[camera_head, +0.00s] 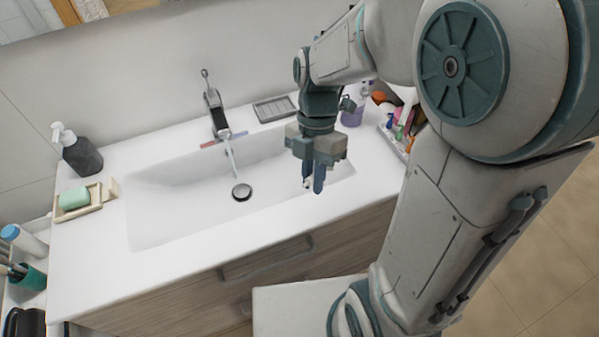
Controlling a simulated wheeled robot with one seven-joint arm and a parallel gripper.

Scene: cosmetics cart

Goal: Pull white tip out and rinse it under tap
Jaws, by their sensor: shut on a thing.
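My gripper (312,184) points down over the right part of the white sink basin (165,205). It is shut on a small white thing, likely the white tip (306,184), of which only a bit shows beside the fingertips. The rest is hidden by the fingers. The chrome tap (214,112) stands at the back of the basin, left of my gripper. A thin stream of water (232,158) runs from it toward the round drain (241,192). My gripper and the white thing are to the right of the stream, apart from it.
A grey soap dispenser (82,155) and a green soap (74,198) in a dish stand on the left counter. A grey soap tray (274,108) lies behind the basin. A tray with several small cosmetics (397,135) is at right, partly behind my arm. The basin's middle is clear.

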